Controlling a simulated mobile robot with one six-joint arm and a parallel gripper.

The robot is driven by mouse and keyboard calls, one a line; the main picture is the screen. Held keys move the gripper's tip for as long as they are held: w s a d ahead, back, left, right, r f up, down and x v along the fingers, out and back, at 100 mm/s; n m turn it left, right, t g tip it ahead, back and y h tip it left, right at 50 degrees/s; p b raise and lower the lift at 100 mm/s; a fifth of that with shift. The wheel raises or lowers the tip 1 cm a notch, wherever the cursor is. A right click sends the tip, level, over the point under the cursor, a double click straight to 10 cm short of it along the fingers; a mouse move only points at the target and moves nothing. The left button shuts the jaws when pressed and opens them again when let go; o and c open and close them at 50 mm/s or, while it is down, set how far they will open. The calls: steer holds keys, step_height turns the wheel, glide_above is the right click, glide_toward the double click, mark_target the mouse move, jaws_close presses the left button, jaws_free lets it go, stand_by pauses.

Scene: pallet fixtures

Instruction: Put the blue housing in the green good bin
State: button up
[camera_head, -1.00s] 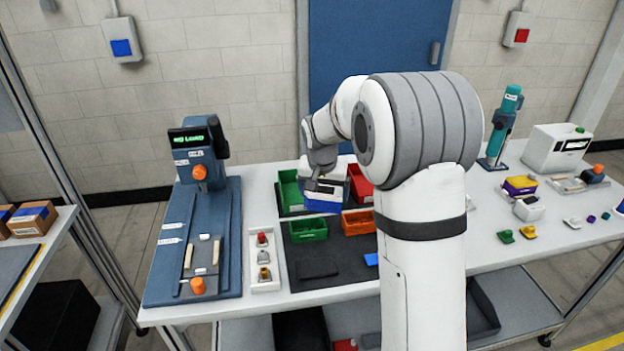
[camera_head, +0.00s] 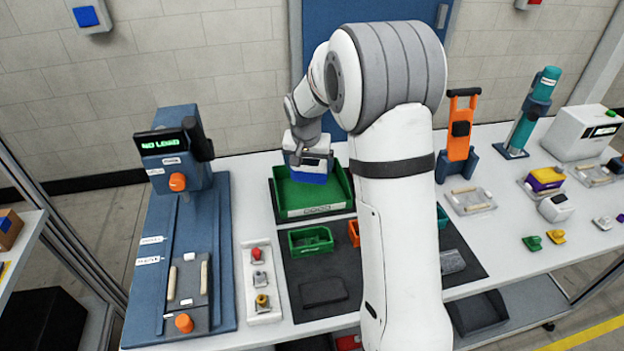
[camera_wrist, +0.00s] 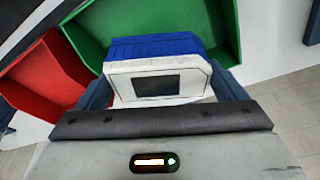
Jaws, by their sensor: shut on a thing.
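The blue housing (camera_head: 308,177), with a white face and a dark window, is held at the end of my arm. In the wrist view the housing (camera_wrist: 158,70) sits between the fingers of my gripper (camera_wrist: 165,95), which is shut on it. The green good bin (camera_head: 338,203) stands on the table at the back, with a white label on its front wall. The housing is over the bin's opening in the head view; its exact height above the floor of the bin is hard to tell. In the wrist view the green bin (camera_wrist: 85,35) lies behind the housing.
A red bin (camera_wrist: 45,75) is beside the green bin. Small green (camera_head: 311,240) and orange (camera_head: 353,232) trays stand on a dark mat in front. A blue test press (camera_head: 180,230) is at left, and an orange-handled fixture (camera_head: 459,130) at right.

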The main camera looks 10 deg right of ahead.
mark_target(310, 180)
steer(key=shift+x, duration=1.05)
steer(key=shift+s+d+f+p, duration=0.15)
steer(key=shift+f+p, duration=0.25)
steer(key=shift+f, duration=1.6)
steer(key=shift+s, duration=0.1)
steer(key=shift+f, duration=0.1)
steer(key=o, duration=0.8)
steer(key=shift+c, duration=0.2)
